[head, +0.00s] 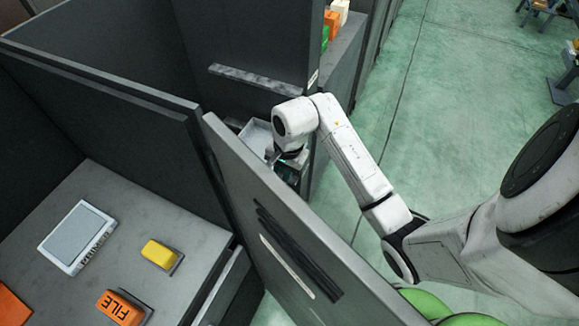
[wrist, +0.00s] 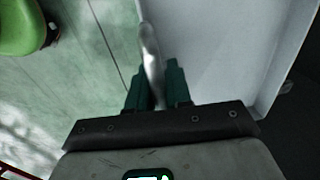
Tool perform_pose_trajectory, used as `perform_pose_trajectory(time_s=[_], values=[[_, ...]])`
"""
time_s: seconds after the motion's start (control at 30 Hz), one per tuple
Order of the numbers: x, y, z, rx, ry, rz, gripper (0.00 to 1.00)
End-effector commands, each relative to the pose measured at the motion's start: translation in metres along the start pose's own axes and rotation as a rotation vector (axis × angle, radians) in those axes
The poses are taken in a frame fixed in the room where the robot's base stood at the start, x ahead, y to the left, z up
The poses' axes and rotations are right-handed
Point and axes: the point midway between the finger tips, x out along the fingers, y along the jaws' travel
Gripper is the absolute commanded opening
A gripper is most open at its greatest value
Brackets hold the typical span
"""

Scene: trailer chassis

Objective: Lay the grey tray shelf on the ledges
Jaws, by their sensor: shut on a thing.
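The grey tray shelf (head: 257,134) is a pale, shallow tray with raised rims. In the head view it shows partly between the panels, behind my wrist. In the wrist view the tray shelf (wrist: 225,45) fills the upper right, with a rounded silver bar (wrist: 151,50) at its left edge. My gripper (wrist: 157,88) is shut on that bar, one teal finger on each side. In the head view my gripper (head: 285,160) is largely hidden by my wrist and the near panel. One ledge (head: 252,81) juts from the dark far panel, above the tray in the picture; I cannot make out a matching ledge.
A tall near panel (head: 265,215) with dark and pale strips stands in front of my gripper. Left of it, a desk (head: 125,195) holds a framed pad (head: 77,237), a yellow block (head: 160,254) and an orange file box (head: 120,307). Green floor (head: 450,110) is open at right.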

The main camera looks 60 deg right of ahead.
Motion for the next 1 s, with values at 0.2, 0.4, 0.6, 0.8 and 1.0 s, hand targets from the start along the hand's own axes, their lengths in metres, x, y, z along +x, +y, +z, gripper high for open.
perform_pose_trajectory(time_s=[0.2,0.4,0.6,0.8,1.0], values=[[-0.002,-0.018,0.001,-0.003,0.0,0.0,0.0],[0.002,-0.034,0.001,-0.004,0.0,0.0,0.0],[0.007,-0.05,0.0,-0.004,0.002,0.0,0.0],[0.015,-0.061,-0.001,0.001,0.001,-0.002,0.0],[0.022,-0.059,-0.001,0.0,0.001,-0.003,0.0]])
